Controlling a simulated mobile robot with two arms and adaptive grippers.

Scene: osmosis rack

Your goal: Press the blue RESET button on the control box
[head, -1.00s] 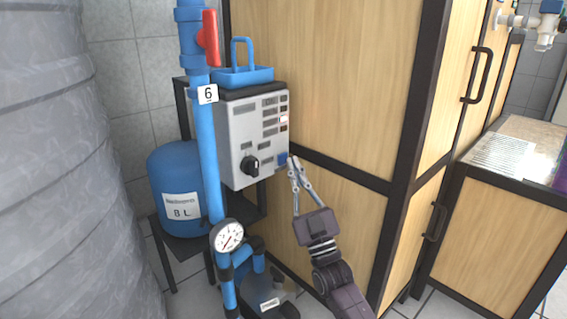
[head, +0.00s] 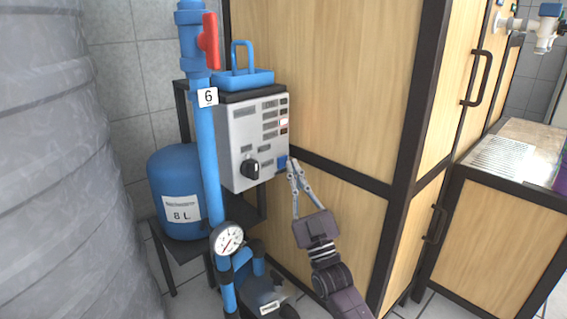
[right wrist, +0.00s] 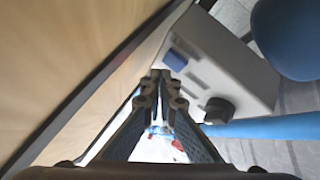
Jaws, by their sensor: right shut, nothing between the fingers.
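The control box (head: 252,138) is grey with a dark top, labels, a lit reddish-white indicator and a black rotary knob (head: 250,168). The blue RESET button (head: 282,163) is at the lower right of its front; it also shows in the right wrist view (right wrist: 176,59). My right gripper (head: 292,161) is shut and empty, with its fingertips right beside the button. In the right wrist view the fingertips (right wrist: 161,75) appear just short of the blue button; I cannot tell whether they touch. My left gripper is not in view.
A blue pipe (head: 207,150) with a red valve handle (head: 210,40) and a gauge (head: 227,238) stands left of the box. A blue tank (head: 168,165) is behind it. A wooden cabinet (head: 330,80) rises close on the right.

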